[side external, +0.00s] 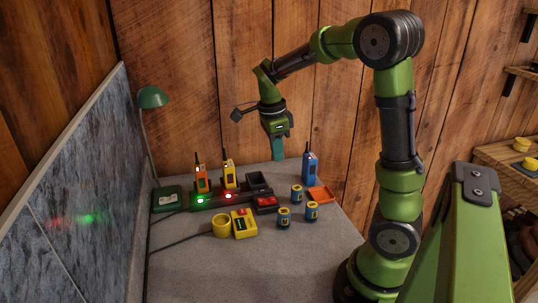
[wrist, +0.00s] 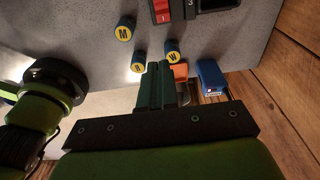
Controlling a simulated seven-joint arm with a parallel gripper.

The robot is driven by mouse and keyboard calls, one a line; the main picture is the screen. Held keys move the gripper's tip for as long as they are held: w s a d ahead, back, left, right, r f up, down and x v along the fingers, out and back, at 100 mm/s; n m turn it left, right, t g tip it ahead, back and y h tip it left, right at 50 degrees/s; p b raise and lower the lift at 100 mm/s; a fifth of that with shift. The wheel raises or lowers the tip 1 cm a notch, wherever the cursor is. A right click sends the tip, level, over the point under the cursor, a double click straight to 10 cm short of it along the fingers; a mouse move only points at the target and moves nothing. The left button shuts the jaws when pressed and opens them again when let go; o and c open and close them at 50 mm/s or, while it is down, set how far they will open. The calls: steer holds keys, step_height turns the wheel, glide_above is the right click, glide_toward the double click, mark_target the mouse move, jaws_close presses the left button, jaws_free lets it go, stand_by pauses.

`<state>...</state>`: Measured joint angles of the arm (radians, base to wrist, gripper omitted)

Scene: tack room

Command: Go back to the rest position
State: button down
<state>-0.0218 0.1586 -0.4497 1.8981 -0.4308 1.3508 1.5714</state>
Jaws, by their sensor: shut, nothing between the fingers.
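My gripper (side external: 278,157) hangs from my arm above the back part of the grey table (side external: 190,270), pointing down. Its two green fingers are together with nothing between them. In the wrist view the closed fingers (wrist: 160,74) point toward the small blue cylinders with yellow tops. The fingertips appear clear of the table in the side external view; the exact gap is hard to judge. No object hangs from the gripper.
Near the gripper stand a blue radio (side external: 309,167), an orange tray (side external: 320,195) and blue cylinders (side external: 284,217). A charger (side external: 215,202) holds orange (side external: 201,178) and yellow (side external: 228,174) radios. A wooden wall (side external: 190,60) rises behind; the table front is clear.

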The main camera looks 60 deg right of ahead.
steer(key=shift+r, duration=0.4)
steer(key=s+a+r+n+t+y, duration=0.1)
steer(key=s+a+r+n+t, duration=0.2)
steer(key=a+n, duration=0.6)
steer(key=s+a+r+n+t+y, duration=0.2)
steer(key=s+a+n+t, duration=0.3)
steer(key=a+n, duration=0.4)
steer(key=r+n, duration=0.1)
steer(key=n, duration=0.4)
steer(key=shift+a+r, duration=0.15)
steer(key=shift+a, duration=0.2)
